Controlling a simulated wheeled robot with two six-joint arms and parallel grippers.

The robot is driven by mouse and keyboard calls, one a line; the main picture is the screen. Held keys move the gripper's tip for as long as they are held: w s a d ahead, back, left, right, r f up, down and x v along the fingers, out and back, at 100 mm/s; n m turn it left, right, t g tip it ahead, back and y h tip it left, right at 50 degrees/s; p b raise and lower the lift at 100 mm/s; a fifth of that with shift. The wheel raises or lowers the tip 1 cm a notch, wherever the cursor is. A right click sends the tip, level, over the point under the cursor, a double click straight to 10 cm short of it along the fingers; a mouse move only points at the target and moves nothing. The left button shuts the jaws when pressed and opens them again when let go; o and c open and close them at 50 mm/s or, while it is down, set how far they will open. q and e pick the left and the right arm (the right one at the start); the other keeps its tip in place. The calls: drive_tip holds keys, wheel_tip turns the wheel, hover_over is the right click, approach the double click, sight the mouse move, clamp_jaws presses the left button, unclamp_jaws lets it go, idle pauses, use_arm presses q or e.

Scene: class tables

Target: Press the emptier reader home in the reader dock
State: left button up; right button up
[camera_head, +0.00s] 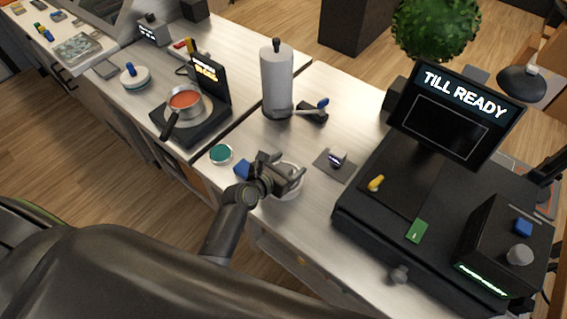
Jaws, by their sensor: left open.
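My left gripper (292,172) is open over the near edge of the counter. No reader can be made out with certainty. A small device with a bright face (337,159) sits on a dark square pad (325,172) to the right of the gripper. A black box (495,250) with a green lit strip, a blue block and a grey knob stands at the far right. I cannot tell which thing is the dock. My right gripper is out of view.
A black till with a "TILL READY" screen (442,125) fills the right side. A paper roll (276,80) stands behind the gripper. A teal disc (221,154) and a blue block (242,169) lie to its left. A pan (186,103) sits on a black hob further left.

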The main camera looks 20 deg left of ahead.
use_arm(q)
drive_tip(key=b+v, duration=0.2)
drive_tip(key=v, duration=1.5)
drive_tip(key=shift+s, duration=0.25)
drive_tip(key=shift+a, duration=0.15)
